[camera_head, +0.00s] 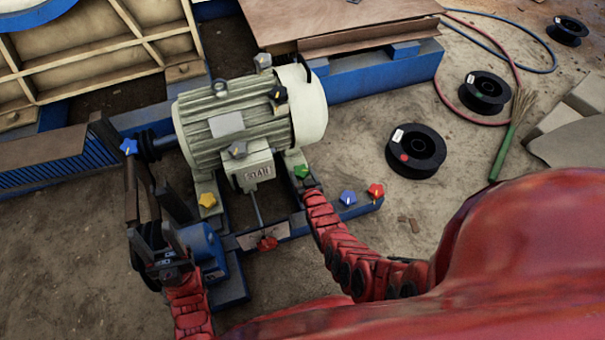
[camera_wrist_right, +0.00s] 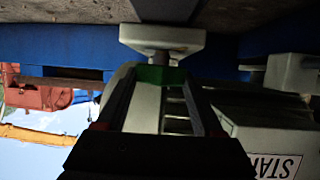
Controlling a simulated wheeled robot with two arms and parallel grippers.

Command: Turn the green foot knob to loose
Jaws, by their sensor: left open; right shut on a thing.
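The green foot knob (camera_head: 301,171) sits by the motor's foot, at the front right of the grey motor (camera_head: 230,122). My right gripper (camera_head: 304,178) is shut on this knob. In the right wrist view the green knob (camera_wrist_right: 160,75) shows between the two fingers, partly hidden by them, below a pale metal piece. The knob's pointer or marking cannot be made out. My left gripper (camera_head: 158,197) is open and empty, with its fingers raised left of the yellow knob (camera_head: 207,200).
Blue (camera_head: 347,197) and red (camera_head: 375,191) star knobs stand on the blue rail to the right. Another red knob (camera_head: 267,244) is at the front, below a rod. Black spools (camera_head: 415,150) and a brush (camera_head: 514,133) lie on the ground at right.

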